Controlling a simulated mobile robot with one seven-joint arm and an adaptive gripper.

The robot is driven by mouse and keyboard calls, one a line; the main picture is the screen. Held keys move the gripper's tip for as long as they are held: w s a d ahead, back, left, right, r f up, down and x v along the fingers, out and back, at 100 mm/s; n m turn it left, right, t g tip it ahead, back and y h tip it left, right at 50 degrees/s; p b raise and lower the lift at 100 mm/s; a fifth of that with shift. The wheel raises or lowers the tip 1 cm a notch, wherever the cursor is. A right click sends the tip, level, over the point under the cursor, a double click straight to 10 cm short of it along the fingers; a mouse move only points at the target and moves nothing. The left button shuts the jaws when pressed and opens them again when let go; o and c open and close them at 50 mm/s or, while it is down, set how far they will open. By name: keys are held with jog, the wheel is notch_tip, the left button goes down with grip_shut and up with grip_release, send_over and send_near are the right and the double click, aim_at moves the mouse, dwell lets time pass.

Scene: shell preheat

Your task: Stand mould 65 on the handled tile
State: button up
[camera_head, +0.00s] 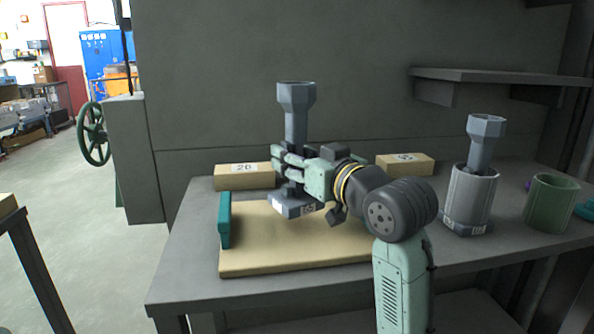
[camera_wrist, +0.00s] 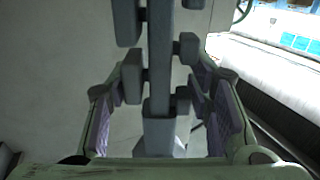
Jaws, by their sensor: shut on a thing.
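A grey mould (camera_head: 296,120) with a flared faceted top, narrow stem and wide labelled base is upright in my gripper (camera_head: 291,165). The label's number looks like 65 but is small. My gripper is shut on its stem; fingers flank the stem (camera_wrist: 160,75) in the wrist view. The handled tile (camera_head: 285,255) is a beige slab with a teal upright handle (camera_head: 225,220) at its left end. The mould's base is over the tile's back part. I cannot tell whether it touches the tile. My arm hides the tile's right part.
A similar grey mould (camera_head: 482,145) stands in a light grey cylinder (camera_head: 470,198) at right, with a green cup (camera_head: 551,203) beside it. Numbered beige blocks (camera_head: 244,177) (camera_head: 404,165) lie behind the tile. A shelf (camera_head: 500,77) juts from the wall. The bench (camera_head: 185,270) is bare at front left.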

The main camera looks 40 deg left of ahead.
jog(key=shift+f, duration=1.7)
jog(key=shift+f, duration=0.15)
jog(key=o, duration=1.6)
jog(key=shift+f, duration=0.1)
jog(key=shift+c, duration=0.2)
